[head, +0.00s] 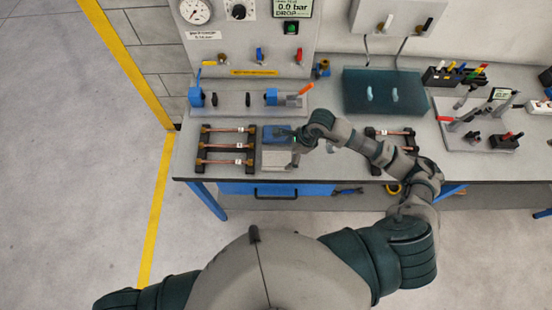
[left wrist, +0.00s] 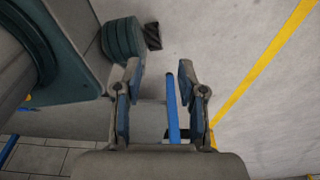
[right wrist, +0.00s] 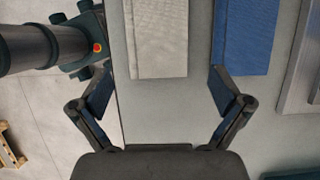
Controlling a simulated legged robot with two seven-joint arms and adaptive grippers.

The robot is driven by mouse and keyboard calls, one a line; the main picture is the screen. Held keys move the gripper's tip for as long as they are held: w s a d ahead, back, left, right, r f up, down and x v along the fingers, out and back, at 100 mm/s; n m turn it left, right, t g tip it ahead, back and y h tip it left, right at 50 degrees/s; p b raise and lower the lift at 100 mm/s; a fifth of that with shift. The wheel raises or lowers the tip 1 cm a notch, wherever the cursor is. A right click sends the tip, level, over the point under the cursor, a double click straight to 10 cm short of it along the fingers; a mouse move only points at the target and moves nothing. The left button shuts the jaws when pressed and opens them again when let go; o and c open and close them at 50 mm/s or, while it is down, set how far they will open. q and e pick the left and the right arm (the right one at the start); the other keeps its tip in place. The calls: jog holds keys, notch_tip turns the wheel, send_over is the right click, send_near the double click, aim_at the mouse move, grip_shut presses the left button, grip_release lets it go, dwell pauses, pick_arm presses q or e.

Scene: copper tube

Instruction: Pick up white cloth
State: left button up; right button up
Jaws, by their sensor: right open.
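The white cloth (head: 275,160) lies flat near the front edge of the bench in the head view. It also shows in the right wrist view as a pale woven piece (right wrist: 160,42). My right gripper (right wrist: 160,95) is open and empty, with the white cloth ahead of and between its fingers; I cannot tell its height above it. In the head view my right arm reaches over the cloth's right side and hides part of it. My left gripper (left wrist: 158,85) is open and empty, away from the cloth and out of the head view.
A blue cloth (right wrist: 243,38) lies beside the white one. A black rack with copper tubes (head: 223,148) stands left of it, another rack (head: 390,133) to the right. Blue valve fittings (head: 196,97) stand behind. A blue drawer (head: 300,189) is below the bench edge.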

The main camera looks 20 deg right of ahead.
aim_at(283, 159)
jog(key=p+x, duration=0.1)
jog(key=x, duration=0.2)
jog(key=shift+a+f, duration=0.1)
jog(key=shift+f, duration=0.3)
jog(key=shift+w+a+f, duration=0.1)
jog(key=shift+a+f, duration=0.05)
jog(key=shift+f, duration=0.15)
jog(key=shift+a, duration=0.1)
jog(key=shift+c, duration=1)
jog(key=c, duration=0.9)
pick_arm(q)
jog(key=shift+s+r, duration=0.65)
jog(key=shift+s, duration=0.25)
pick_arm(e)
jog(key=shift+r, duration=0.15)
